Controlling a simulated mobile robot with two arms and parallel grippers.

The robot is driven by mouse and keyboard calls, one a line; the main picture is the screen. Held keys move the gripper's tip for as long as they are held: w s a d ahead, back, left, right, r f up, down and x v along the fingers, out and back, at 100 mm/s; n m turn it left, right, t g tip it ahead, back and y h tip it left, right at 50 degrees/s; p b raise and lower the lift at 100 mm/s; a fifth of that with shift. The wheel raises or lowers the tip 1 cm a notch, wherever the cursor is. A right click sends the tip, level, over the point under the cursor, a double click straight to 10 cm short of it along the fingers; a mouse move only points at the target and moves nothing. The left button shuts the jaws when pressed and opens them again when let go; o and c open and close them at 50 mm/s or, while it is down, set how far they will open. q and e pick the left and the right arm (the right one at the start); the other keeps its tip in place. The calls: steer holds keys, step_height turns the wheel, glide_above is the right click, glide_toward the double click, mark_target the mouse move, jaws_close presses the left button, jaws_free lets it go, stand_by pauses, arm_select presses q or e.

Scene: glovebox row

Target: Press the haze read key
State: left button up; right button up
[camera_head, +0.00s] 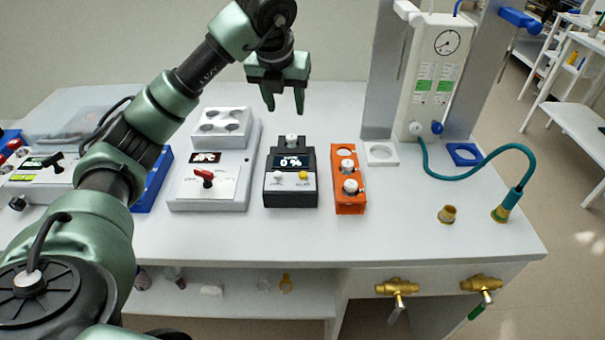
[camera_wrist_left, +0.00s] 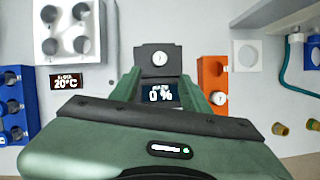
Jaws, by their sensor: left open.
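A dark haze meter (camera_head: 290,178) stands on the white bench, with a lit display reading "0 %" (camera_head: 291,161). On its front panel are a white key (camera_head: 278,177) and a yellow key (camera_head: 303,175); their labels are too small to read. A vial with a white cap (camera_head: 291,141) sits at its back. My left gripper (camera_head: 285,103) is open and empty, above and behind the meter. The left wrist view shows the display (camera_wrist_left: 161,94) and the capped vial (camera_wrist_left: 160,59); the gripper body hides the keys. My right gripper is not in view.
A grey heater block with a red lever (camera_head: 204,176) stands left of the meter. An orange rack (camera_head: 348,198) with capped vials stands close on its right. A teal hose (camera_head: 470,172) curves on the right. The bench front is clear.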

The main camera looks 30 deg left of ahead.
arm_select(q)
jaws_close()
stand_by(1.6)
